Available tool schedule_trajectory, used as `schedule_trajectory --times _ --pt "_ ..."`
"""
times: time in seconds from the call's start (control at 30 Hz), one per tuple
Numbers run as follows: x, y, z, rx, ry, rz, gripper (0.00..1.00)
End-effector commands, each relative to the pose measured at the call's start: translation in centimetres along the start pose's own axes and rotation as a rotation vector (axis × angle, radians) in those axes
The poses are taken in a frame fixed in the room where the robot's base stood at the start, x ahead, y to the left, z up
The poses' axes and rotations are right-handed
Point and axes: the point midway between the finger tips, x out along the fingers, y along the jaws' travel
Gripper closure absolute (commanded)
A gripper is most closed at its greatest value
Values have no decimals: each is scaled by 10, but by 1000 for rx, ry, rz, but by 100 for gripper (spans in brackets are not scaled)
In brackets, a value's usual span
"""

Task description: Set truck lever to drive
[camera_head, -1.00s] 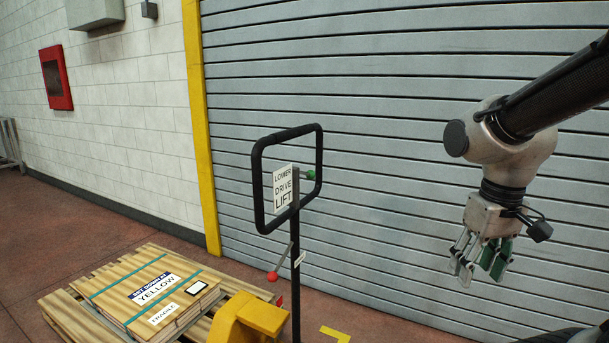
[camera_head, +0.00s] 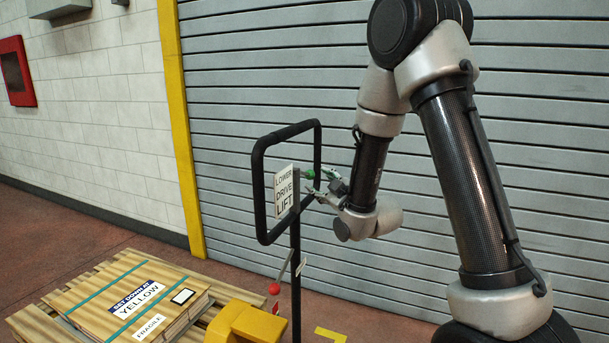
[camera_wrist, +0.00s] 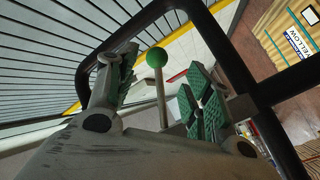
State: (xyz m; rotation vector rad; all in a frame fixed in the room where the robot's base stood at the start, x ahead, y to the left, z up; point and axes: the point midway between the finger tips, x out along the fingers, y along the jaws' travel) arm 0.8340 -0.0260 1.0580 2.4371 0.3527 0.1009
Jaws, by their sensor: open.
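The pallet truck's black loop handle (camera_head: 257,190) stands upright in front of the shutter, with a LOWER / DRIVE / LIFT sign (camera_head: 285,191) inside it. The lever's green knob (camera_head: 310,174) is beside the sign, near its upper part. My gripper (camera_head: 312,189) is at the right side of the handle, close to the knob. In the wrist view the green knob (camera_wrist: 156,57) on its thin rod lies between the two open, green-padded fingers of my gripper (camera_wrist: 158,95), apart from both. The handle's black frame (camera_wrist: 222,50) passes close by the right finger.
A red-knobbed lever (camera_head: 274,288) sits lower on the truck's post, above the yellow truck body (camera_head: 245,323). A wooden pallet (camera_head: 35,325) with a box (camera_head: 135,300) is at the lower left. The grey shutter (camera_head: 240,70) is behind.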

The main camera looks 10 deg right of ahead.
Motion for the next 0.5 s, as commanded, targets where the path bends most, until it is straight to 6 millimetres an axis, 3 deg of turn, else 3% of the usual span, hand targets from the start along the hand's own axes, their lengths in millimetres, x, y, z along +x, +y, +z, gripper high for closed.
schedule_trajectory --times 0.17,0.5 --pt "15 3 -4 -29 16 13 49" --pt "68 4 -4 -27 14 12 49"
